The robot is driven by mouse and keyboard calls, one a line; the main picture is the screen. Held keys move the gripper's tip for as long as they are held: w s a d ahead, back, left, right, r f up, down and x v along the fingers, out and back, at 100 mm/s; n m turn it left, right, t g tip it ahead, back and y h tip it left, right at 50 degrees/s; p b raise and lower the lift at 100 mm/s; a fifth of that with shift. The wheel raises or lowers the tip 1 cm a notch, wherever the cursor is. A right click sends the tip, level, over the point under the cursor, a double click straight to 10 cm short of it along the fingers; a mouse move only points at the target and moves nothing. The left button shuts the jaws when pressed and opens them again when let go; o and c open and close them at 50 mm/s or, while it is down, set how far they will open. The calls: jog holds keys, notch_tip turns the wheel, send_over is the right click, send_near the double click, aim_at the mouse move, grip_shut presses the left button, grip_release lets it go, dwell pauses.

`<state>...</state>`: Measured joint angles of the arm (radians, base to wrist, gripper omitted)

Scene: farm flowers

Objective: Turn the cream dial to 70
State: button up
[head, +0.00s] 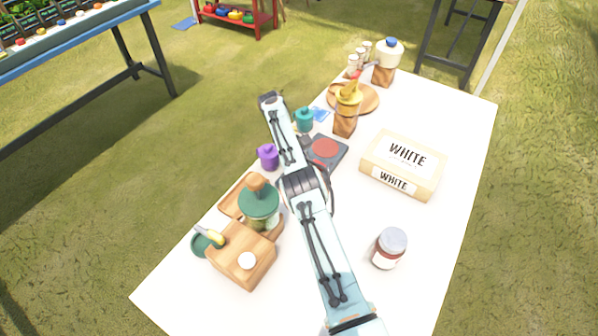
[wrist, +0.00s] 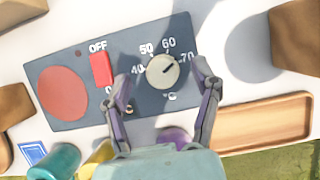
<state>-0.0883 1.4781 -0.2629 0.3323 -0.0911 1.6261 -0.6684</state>
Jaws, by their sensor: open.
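The cream dial (wrist: 162,71) sits on a dark grey panel (wrist: 188,38) in the wrist view. The numbers 40, 50, 60 and 70 curve around it from left to over its right side. A small dark mark shows on the dial's upper right; its exact reading is too small to tell. My gripper (wrist: 161,77) is open, with one finger on each side of the dial and gaps between. Whether the fingertips are at dial height cannot be told. In the head view, the panel (head: 338,143) is partly behind my arm, and the dial is hidden.
A red switch (wrist: 101,69) marked OFF and a red disc (wrist: 63,92) lie left of the dial. A wooden tray (wrist: 262,122) is at lower right. The WHITE box (head: 405,165), a jar (head: 390,248) and a purple pot (head: 268,157) stand on the white table (head: 450,125).

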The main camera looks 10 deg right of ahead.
notch_tip(320, 180, up, 8)
jog(key=shift+r, duration=0.1)
dwell(0.4)
jog(key=d+f+t, duration=0.1)
jog(key=d+f+t+y, duration=0.1)
jog(key=d, duration=0.1)
jog(key=w+d+f+n+y, duration=0.1)
jog(key=shift+d+f+t, duration=0.1)
jog(key=shift+d+t, duration=0.15)
jog(key=shift+t, duration=0.15)
jog(key=s+t+y, duration=0.1)
jog(key=s+a+t+y, duration=0.2)
jog(key=y, duration=0.1)
jog(key=shift+f+m, duration=0.25)
jog(key=shift+m, duration=0.15)
jog(key=shift+s+a+t, duration=0.1)
jog(key=shift+a+t, duration=0.05)
jog(key=shift+t, duration=0.15)
jog(key=x, duration=0.6)
jog(key=shift+a+f, duration=0.2)
jog(key=shift+f, duration=0.1)
